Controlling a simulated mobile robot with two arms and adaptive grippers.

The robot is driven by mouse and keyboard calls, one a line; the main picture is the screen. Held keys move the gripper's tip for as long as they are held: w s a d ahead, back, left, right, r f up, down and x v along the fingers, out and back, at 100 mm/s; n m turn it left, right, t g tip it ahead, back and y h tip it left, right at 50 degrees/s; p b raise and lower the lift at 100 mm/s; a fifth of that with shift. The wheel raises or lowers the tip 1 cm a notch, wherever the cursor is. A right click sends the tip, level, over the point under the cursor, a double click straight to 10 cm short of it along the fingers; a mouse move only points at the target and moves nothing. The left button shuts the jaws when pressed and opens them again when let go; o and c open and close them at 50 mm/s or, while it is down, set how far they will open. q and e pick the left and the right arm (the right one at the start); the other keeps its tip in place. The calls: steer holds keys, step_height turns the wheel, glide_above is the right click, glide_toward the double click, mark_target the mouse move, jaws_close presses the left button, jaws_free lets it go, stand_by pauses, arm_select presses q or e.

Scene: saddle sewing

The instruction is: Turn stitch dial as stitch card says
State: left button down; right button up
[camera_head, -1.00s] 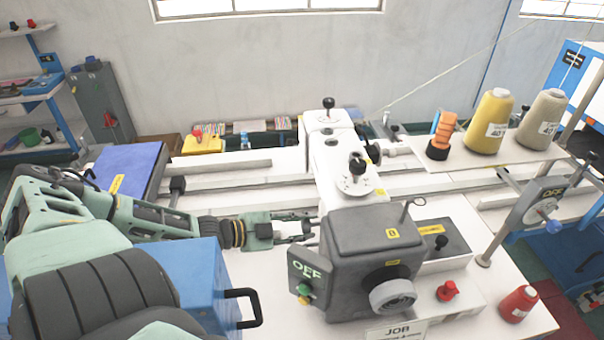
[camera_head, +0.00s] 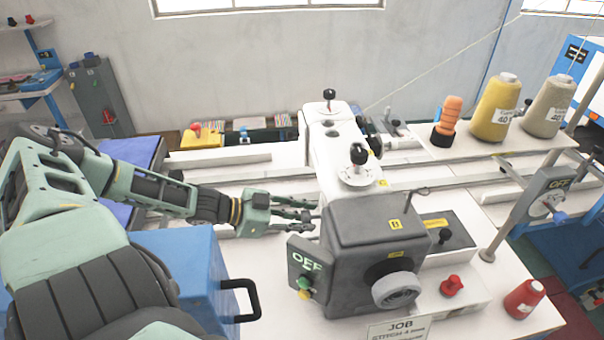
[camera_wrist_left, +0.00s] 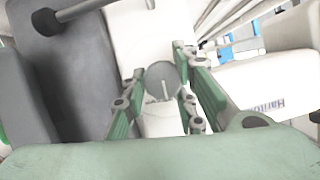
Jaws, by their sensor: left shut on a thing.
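My left gripper (camera_head: 313,211) reaches in from the left to the side of the sewing machine (camera_head: 370,225). In the left wrist view, its two green fingers stand on both sides of a grey round dial (camera_wrist_left: 162,76) with a thin pale line, and are shut on it. This looks like the stitch dial; its markings cannot be read. In the head view the dial is hidden. My right gripper is not in view.
A grey handwheel (camera_head: 396,290) and an OFF panel (camera_head: 305,268) with buttons are on the machine. A red spool (camera_head: 524,299) and red knob (camera_head: 452,285) are at right. Thread cones (camera_head: 492,107) stand on a shelf. A blue cabinet (camera_head: 180,262) is below my left arm.

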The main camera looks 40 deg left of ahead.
arm_select(q)
steer(key=shift+s+d+f, duration=0.1)
steer(key=shift+s+f, duration=0.2)
steer(key=shift+f, duration=0.1)
steer(key=c, duration=1.5)
jaws_free()
steer(key=shift+r, duration=0.15)
steer(key=shift+w, duration=0.15)
steer(key=shift+r, duration=0.1)
steer(key=v, duration=1.2)
